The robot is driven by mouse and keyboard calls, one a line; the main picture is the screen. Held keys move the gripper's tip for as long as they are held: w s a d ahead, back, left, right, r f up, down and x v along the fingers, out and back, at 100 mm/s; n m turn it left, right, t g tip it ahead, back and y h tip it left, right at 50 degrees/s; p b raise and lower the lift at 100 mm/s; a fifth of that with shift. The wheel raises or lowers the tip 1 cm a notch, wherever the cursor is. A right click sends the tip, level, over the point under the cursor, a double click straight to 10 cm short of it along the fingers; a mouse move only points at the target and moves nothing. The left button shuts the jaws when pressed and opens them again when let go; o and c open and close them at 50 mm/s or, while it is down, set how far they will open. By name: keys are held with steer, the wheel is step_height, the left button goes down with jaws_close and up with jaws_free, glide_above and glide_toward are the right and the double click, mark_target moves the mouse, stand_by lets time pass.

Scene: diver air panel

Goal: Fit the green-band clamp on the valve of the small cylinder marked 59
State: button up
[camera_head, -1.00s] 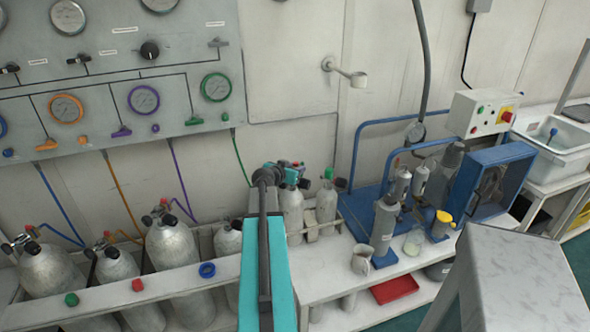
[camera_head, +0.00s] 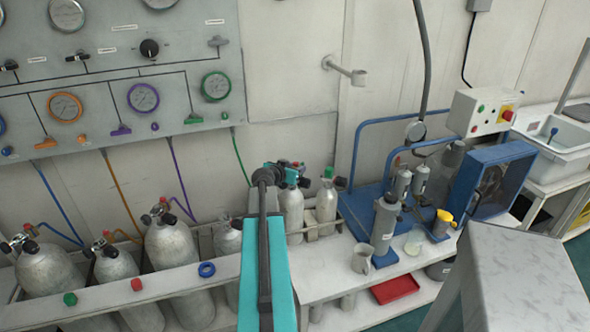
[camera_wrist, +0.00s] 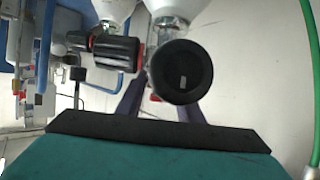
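My gripper (camera_head: 284,176) is at the valve area of two small grey cylinders, the left one (camera_head: 292,213) and the right one (camera_head: 327,206), which has a green top (camera_head: 328,172). In the wrist view, my two dark fingers (camera_wrist: 158,103) stand apart, their tips partly hidden behind a round black knob (camera_wrist: 181,72). A second black knob with a red ring (camera_wrist: 116,52) is beside it. I cannot tell which parts belong to the clamp or whether the fingers hold it. A green hose (camera_head: 240,155) runs down behind my arm; no green band is clear. No number is readable.
Larger cylinders (camera_head: 172,250) stand in the white rack at left. Right are a blue-framed pump bench (camera_head: 372,196), a mug (camera_head: 362,258) and a red tray (camera_head: 395,288). The wall behind is close.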

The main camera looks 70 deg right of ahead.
steer(key=o, duration=0.5)
steer(key=shift+a, duration=0.1)
steer(key=shift+b+v, duration=1.5)
steer(key=shift+v, duration=5.35)
